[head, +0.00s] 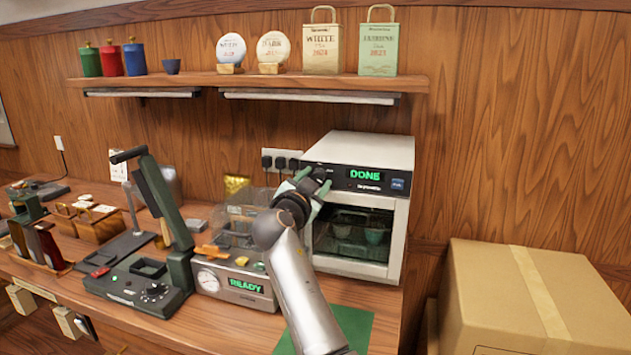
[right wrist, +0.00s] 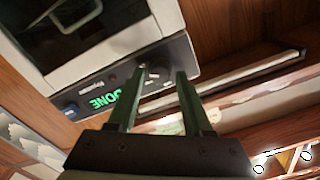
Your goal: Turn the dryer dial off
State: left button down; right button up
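The dryer (head: 407,153) is a white box with a dark front panel and a glass door. Its green display (head: 364,174) reads DONE. The dark dial (head: 319,173) is at the left end of the panel, partly hidden by my right gripper (head: 312,182). In the right wrist view the panel appears upside down, and the two green fingers of my right gripper (right wrist: 163,72) stand apart, with the dial (right wrist: 157,75) showing between their tips. I cannot tell whether either finger touches it. My left gripper is not in view.
A press unit with a READY display (head: 246,285) stands left of my right arm. A black stand device (head: 150,290) is farther left. A shelf (head: 250,81) with bags and canisters hangs above. A cardboard box (head: 530,295) stands at right.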

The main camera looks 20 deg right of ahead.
grip_shut()
